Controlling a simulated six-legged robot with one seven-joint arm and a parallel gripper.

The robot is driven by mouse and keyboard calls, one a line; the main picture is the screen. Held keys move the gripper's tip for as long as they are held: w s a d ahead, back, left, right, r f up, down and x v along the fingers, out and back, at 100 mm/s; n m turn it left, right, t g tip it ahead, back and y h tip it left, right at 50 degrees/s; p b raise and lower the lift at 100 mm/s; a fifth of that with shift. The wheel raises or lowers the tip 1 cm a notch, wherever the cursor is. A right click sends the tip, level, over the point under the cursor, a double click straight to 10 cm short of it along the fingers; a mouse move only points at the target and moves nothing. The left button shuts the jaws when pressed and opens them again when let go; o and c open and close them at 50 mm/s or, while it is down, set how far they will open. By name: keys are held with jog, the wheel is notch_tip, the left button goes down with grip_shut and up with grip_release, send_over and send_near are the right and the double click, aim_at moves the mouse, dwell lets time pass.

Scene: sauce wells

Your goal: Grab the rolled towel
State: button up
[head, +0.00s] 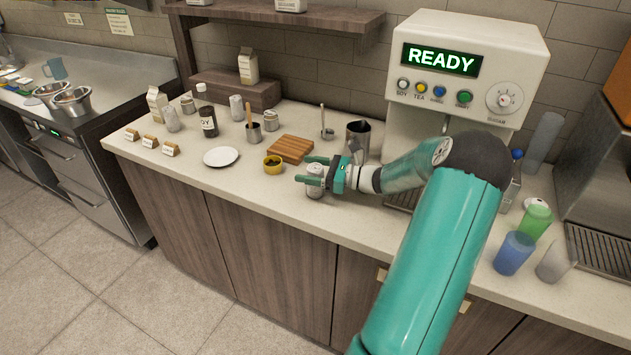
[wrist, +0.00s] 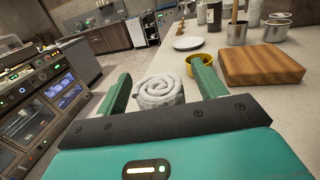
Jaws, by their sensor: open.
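The rolled towel (wrist: 158,91) is white-grey with a spiral end. In the wrist view it sits between the two green fingers of my gripper (wrist: 162,88), which are open. In the head view the towel (head: 315,182) stands upright on the counter near its front edge, partly hidden behind my gripper (head: 316,172). The fingers reach to the left, one on each side of the towel. I cannot tell whether either finger touches it.
A yellow bowl (head: 273,165) and a wooden board (head: 290,148) are close by on the counter (head: 190,172). A white plate (head: 221,156) lies further left. A metal pitcher (head: 358,138) and the drink machine (head: 465,60) stand behind my gripper and arm.

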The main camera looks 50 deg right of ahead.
jog(key=shift+w, duration=0.1)
jog(key=shift+c, duration=0.4)
jog(key=c, duration=1)
jog(key=shift+r, duration=0.15)
